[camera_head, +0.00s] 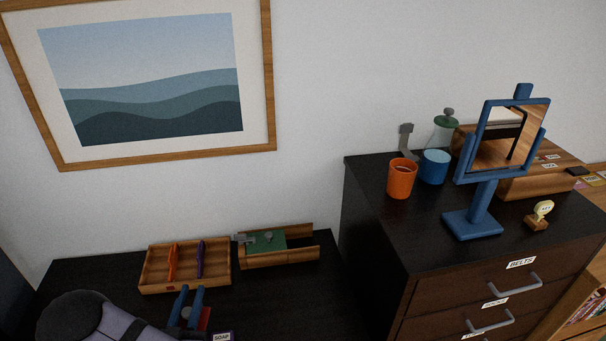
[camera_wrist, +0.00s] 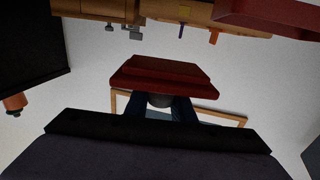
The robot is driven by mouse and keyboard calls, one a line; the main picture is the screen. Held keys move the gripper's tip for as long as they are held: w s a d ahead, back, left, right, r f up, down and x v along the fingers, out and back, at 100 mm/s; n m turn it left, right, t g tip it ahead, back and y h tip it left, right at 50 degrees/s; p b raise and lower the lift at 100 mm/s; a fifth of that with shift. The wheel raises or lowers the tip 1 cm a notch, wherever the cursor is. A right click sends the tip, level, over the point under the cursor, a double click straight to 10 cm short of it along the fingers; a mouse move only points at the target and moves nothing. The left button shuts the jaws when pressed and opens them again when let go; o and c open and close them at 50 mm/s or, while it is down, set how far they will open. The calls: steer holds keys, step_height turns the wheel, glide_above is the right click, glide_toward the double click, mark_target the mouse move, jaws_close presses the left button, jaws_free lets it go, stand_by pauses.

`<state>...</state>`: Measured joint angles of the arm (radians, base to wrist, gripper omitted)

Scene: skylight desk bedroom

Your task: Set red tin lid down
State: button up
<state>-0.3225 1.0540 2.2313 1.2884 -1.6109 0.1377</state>
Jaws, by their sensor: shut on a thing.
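The red tin lid (camera_wrist: 165,77) is in my gripper (camera_wrist: 160,108), which is shut on its grey knob between two blue fingers. In the wrist view the lid's dark red stepped edge lies across the fingertips. In the head view my gripper (camera_head: 190,300) is at the lower left over the dark desk, and only a small red part of the lid (camera_head: 205,318) shows beside the fingers. I cannot tell the gap between lid and desk. Another red object (camera_wrist: 270,14) shows at the wrist view's upper right, cut by the frame; I cannot tell what it is.
A wooden tray (camera_head: 148,285) with orange and purple pieces stands behind my gripper. A wooden channel (camera_head: 305,254) with a green panel (camera_head: 266,242) is right of it. A SOAP label (camera_head: 221,337) shows at the bottom edge. The desk (camera_head: 290,305) right of my gripper is clear; a dark dresser (camera_head: 375,245) rises beyond.

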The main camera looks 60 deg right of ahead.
steer(key=s+d+r+m+g+h+p, duration=0.1)
steer(key=d+r+m+g+h, duration=0.25)
steer(key=d, duration=0.55)
steer(key=s+d+r+m+g+y+p, duration=0.1)
steer(key=s+d+r+m+g, duration=0.1)
steer(key=d+r+g, duration=0.55)
steer(key=s+d+r+m+g+p, duration=0.1)
steer(key=s+d+r+m, duration=0.2)
steer(key=d, duration=0.4)
steer(key=s+d+r+m+g+p, duration=0.1)
steer(key=s+d+r+g, duration=0.15)
steer(key=s+d, duration=0.35)
step_height(320, 180, up, 15)
steer(key=m+g+y, duration=0.4)
steer(key=m+g, duration=0.2)
steer(key=g, duration=0.3)
glide_above(434, 210)
steer(key=shift+t, duration=0.25)
steer(key=shift+a+f+p, duration=0.1)
steer(key=shift+f+p, duration=1.25)
steer(key=shift+f, duration=3.75)
steer(key=shift+f, duration=0.1)
